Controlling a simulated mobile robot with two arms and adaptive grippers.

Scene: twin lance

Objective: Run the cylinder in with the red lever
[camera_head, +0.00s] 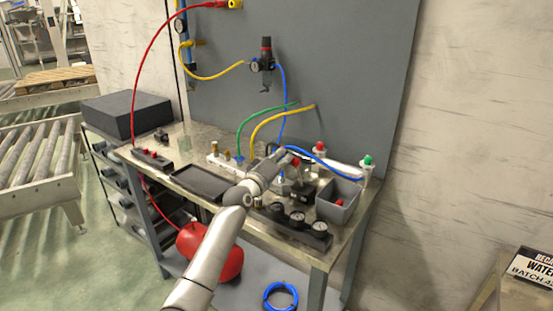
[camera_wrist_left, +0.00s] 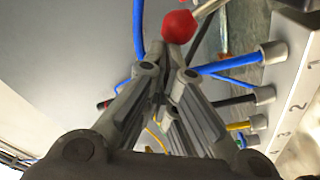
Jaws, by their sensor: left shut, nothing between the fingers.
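My left gripper (camera_head: 284,168) reaches over the bench from the front, its fingers shut and empty. In the left wrist view its fingertips (camera_wrist_left: 168,76) are together. A round red knob (camera_wrist_left: 178,27), which looks like the red lever's end, sits just beyond them; I cannot tell whether they touch. In the head view a small red knob (camera_head: 296,161) shows at the gripper's tip. A pale horizontal cylinder (camera_head: 342,168) lies behind, between a red-topped post (camera_head: 320,147) and a green-topped post (camera_head: 367,161). The lever's stem is mostly hidden. My right gripper is not in view.
A grey bin (camera_head: 338,212) and a block of gauges (camera_head: 298,222) stand close to the gripper's right and front. A black tray (camera_head: 202,182) lies left. Hoses hang from the grey panel (camera_head: 350,60). A numbered port block (camera_wrist_left: 296,85) stands at right in the wrist view.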

